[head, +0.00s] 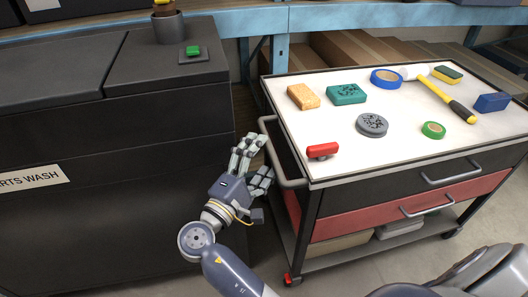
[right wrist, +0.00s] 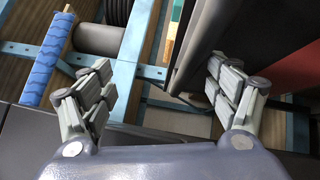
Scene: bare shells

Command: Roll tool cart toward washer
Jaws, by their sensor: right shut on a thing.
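The tool cart (head: 345,197) stands at right in the head view, with a white top, black and red drawers and a grey side handle (head: 272,155). My right gripper (head: 256,164) is at this handle, shut on it; the fingers partly hide the grip. In the right wrist view my right gripper's two fingers (right wrist: 166,95) stand on either side of the picture, with the dark cart edge (right wrist: 196,50) beyond. The washer (head: 120,175) is the black cabinet at left, labelled "RTS WASH" in its visible part. A floor gap separates cart and washer. My left gripper is not in view.
On the cart top lie a red-handled item (head: 322,150), a hammer (head: 447,94), tape rolls (head: 433,130), a grey disc (head: 371,124) and several blocks. A green button (head: 192,50) sits on the washer. Blue shelving (head: 330,18) runs behind. Concrete floor shows at lower right.

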